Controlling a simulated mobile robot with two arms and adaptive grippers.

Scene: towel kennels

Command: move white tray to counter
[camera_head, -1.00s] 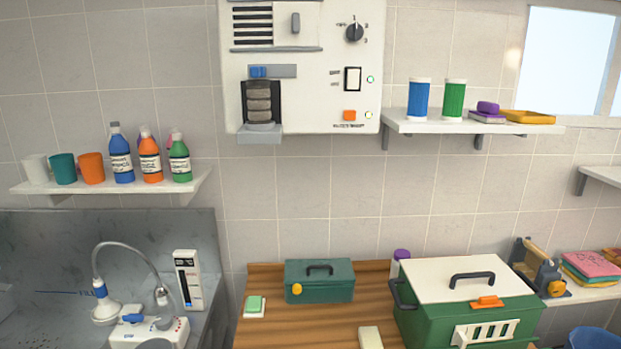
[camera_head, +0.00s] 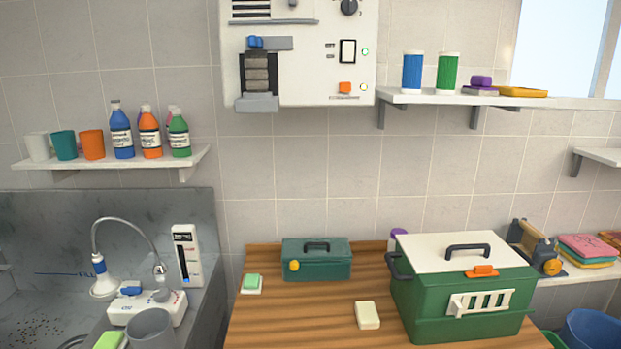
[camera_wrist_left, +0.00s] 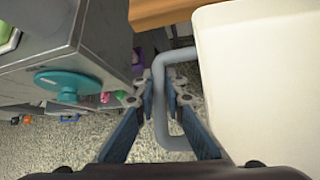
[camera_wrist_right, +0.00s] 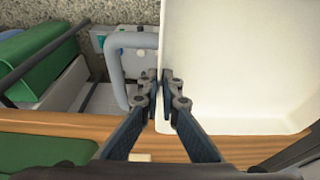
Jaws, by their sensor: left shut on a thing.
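The white tray (camera_wrist_left: 262,75) is a pale shallow piece with grey loop handles; it shows in both wrist views and not in the head view. My left gripper (camera_wrist_left: 161,84) is shut on the tray's grey handle (camera_wrist_left: 188,128). In the right wrist view the tray (camera_wrist_right: 235,65) fills the upper right. My right gripper (camera_wrist_right: 160,76) has its fingertips close together at the tray's edge, beside the other grey handle (camera_wrist_right: 114,65); what lies between them is hard to see. The wooden counter (camera_head: 300,310) is in the head view, low in the middle. Neither gripper shows there.
On the counter stand a teal box (camera_head: 316,262), a green crate with white lid (camera_head: 415,310), a cream block (camera_head: 367,315) and a green-and-white sponge (camera_head: 251,284). The counter's front left is bare. A steel sink (camera_head: 40,240) adjoins at left. A teal wheel (camera_wrist_left: 75,83) is near my left gripper.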

